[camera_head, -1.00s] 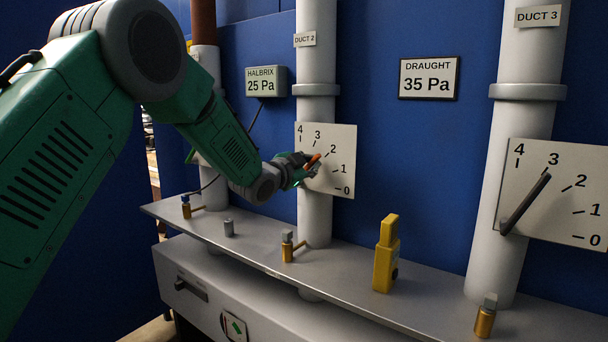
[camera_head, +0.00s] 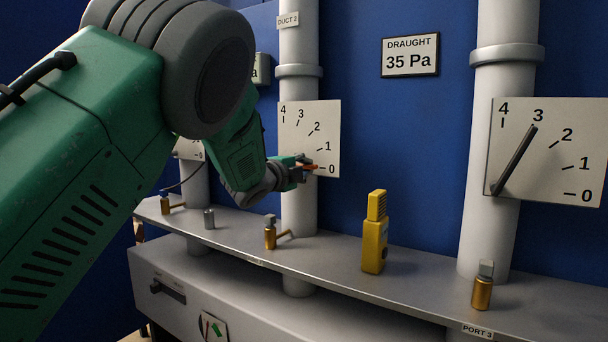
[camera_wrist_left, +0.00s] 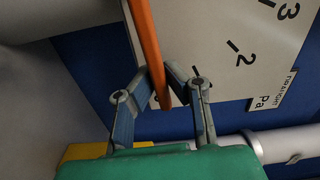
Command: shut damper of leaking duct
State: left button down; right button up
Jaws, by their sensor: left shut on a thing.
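The middle duct, labelled DUCT 2 (camera_head: 298,210), carries a white damper scale plate (camera_head: 325,125) numbered 0 to 4. Its orange damper lever (camera_head: 310,167) points at about 0. My left gripper (camera_head: 296,172) is shut on the lever. In the left wrist view the orange lever (camera_wrist_left: 147,45) runs between the two fingertips (camera_wrist_left: 163,92), with the scale plate (camera_wrist_left: 225,60) behind it. Duct 3's dark lever (camera_head: 514,162) points at about 3 on its own plate (camera_head: 560,180). Duct 1's plate (camera_head: 188,150) is mostly hidden by my arm. My right gripper is not in view.
A yellow handheld meter (camera_head: 375,235) stands on the grey shelf (camera_head: 335,255). Brass port valves (camera_head: 270,235) stand along it, another (camera_head: 482,290) before duct 3. A wall display (camera_head: 410,55) reads DRAUGHT 35 Pa. The HALBRIX display (camera_head: 262,70) is mostly covered by my arm.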

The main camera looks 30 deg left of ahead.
pick_arm(q)
jog(key=shift+d+f+m, duration=0.25)
jog(key=shift+f+m, duration=0.05)
jog(key=shift+f, duration=0.4)
jog(key=c, duration=1.8)
grip_release()
jog(key=shift+o, duration=1)
jog(key=shift+r, duration=0.15)
jog(key=shift+s+d+r, duration=0.1)
jog(key=shift+d+r, duration=0.05)
jog(key=s, duration=1.2)
jog(key=shift+a, duration=0.4)
jog(key=shift+w+a, duration=0.1)
